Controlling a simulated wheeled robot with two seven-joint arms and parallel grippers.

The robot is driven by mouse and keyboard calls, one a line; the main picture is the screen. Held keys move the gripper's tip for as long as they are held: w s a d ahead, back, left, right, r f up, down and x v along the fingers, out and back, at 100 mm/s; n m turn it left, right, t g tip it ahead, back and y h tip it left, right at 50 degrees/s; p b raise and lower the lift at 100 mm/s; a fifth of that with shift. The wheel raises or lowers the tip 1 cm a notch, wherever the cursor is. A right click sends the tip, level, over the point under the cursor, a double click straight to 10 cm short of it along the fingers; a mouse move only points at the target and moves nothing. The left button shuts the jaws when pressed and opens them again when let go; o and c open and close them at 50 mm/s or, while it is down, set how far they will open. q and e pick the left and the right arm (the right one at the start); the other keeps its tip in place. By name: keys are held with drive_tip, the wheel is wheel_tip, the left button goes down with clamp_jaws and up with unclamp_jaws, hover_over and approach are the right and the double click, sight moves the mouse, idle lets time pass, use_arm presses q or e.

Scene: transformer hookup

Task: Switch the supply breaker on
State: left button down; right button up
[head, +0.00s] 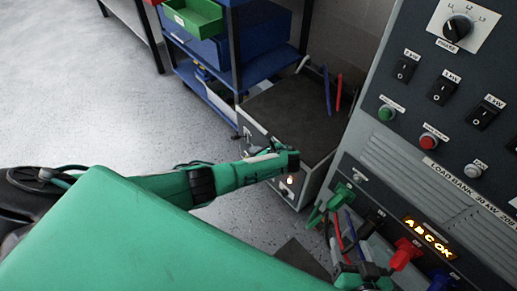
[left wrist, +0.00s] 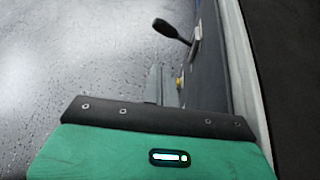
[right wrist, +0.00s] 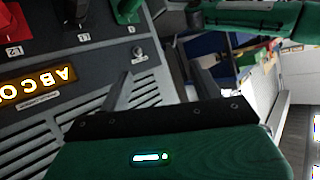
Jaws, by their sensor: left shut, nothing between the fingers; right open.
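The supply breaker appears to be the black lever handle (left wrist: 170,31) on the dark cabinet face in the left wrist view. It sticks out to the left from a pale plate (left wrist: 196,42). My left gripper (head: 293,160) is in front of the low grey cabinet (head: 314,180) in the head view and hides part of its face. In the left wrist view its fingers (left wrist: 158,82) are shut and empty, with the lever apart from them. My right gripper (right wrist: 160,88) is open and empty near the load bank panel; I cannot make it out clearly in the head view.
The load bank (head: 400,165) stands at the right with switches, buttons and a lit "ABC OK" display (head: 429,238). Red, blue and black cables run near its green (head: 340,200) and red (head: 405,252) connectors. A blue shelf (head: 250,50) stands behind. Floor at left is clear.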

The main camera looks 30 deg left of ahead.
use_arm(q)
drive_tip(key=shift+v, duration=1)
use_arm(e)
drive_tip(key=shift+d+f+g, duration=0.1)
drive_tip(key=shift+d+g, duration=0.4)
drive_tip(key=shift+d, duration=0.1)
